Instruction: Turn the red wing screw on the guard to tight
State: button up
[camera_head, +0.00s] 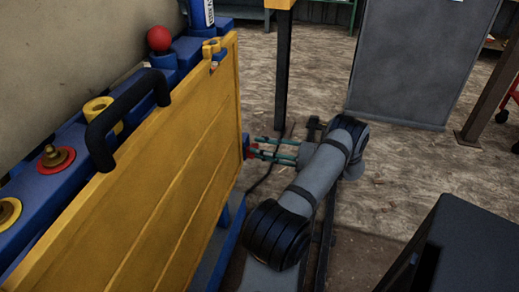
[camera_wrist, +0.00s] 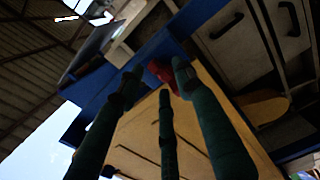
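The red wing screw (camera_wrist: 160,71) shows in the wrist view as a dark red shape between and beyond my fingertips, partly hidden by them. The yellow guard (camera_head: 150,190) stands upright with a black handle (camera_head: 115,110) on top. My gripper (camera_head: 253,150) reaches in from the right with its green fingers pointed at that edge. In the wrist view my gripper (camera_wrist: 157,78) has its three fingers spread apart around the screw; I cannot tell whether they touch it.
A red ball knob (camera_head: 159,39) and brass fittings (camera_head: 55,157) sit on the blue machine behind the guard. A dark post (camera_head: 283,75) and a grey cabinet (camera_head: 405,65) stand beyond my arm. A dark box (camera_head: 460,245) is at lower right.

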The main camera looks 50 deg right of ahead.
jog(key=v, duration=1.1)
jog(key=shift+s, duration=0.2)
jog(key=shift+w, duration=0.1)
jog(key=x, duration=1.1)
jog(key=shift+w, duration=0.4)
jog(key=shift+s, duration=0.1)
jog(key=shift+a+n, duration=0.15)
jog(key=shift+n, duration=1.05)
jog(key=shift+a+r+n+b, duration=0.1)
jog(key=shift+n+b, duration=0.25)
jog(key=shift+n, duration=0.55)
jog(key=shift+r, duration=0.1)
